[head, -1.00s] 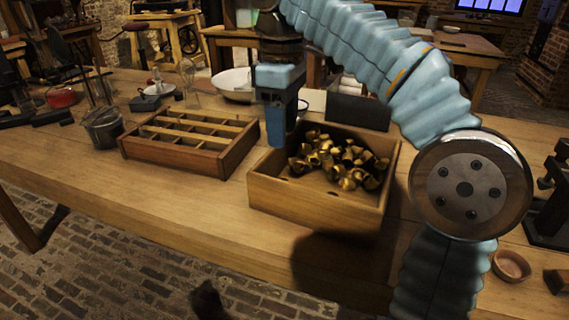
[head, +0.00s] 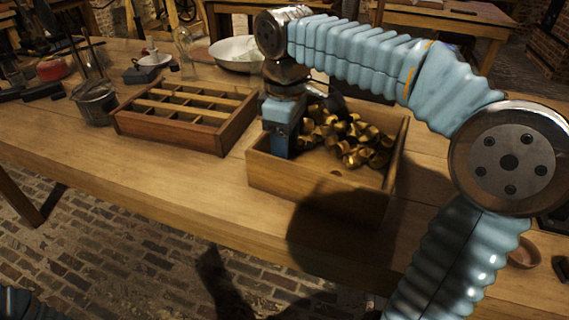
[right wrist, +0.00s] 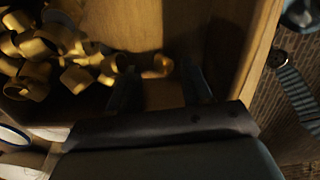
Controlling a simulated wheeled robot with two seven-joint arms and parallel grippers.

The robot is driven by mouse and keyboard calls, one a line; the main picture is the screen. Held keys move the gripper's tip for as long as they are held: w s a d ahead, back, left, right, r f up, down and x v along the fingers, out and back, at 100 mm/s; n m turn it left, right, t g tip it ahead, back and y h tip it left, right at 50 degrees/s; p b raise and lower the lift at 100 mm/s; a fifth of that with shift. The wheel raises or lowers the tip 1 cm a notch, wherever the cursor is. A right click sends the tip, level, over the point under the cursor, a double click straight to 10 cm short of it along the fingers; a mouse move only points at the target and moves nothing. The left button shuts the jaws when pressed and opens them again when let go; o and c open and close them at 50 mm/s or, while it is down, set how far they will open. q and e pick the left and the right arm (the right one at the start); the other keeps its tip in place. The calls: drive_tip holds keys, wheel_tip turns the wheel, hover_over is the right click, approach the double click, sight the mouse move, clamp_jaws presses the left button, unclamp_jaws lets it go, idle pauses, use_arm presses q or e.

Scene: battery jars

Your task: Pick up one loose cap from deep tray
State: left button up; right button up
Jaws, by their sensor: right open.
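The deep tray (head: 320,185) is a wooden box on the workbench, and many loose brass caps (head: 355,142) are heaped in its middle and right part. My right gripper (head: 280,148) reaches down inside the tray's left end, beside the heap. Its fingertips are partly hidden in the head view. In the right wrist view its two fingers (right wrist: 158,88) stand apart with bare wood between them. One brass cap (right wrist: 157,67) lies just beyond the fingertips, near the gap, and other caps (right wrist: 40,55) lie to the left. My left gripper is not in view.
A white bowl (head: 236,55) is behind. The deep tray's wall (right wrist: 250,60) is close to my right gripper. The front bench strip is clear.

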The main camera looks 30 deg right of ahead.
wheel_tip(320, 180, down, 2)
drive_tip(key=shift+f+b, duration=0.1)
drive_tip(key=shift+b, duration=0.3)
drive_tip(key=shift+c, duration=0.4)
clamp_jaws()
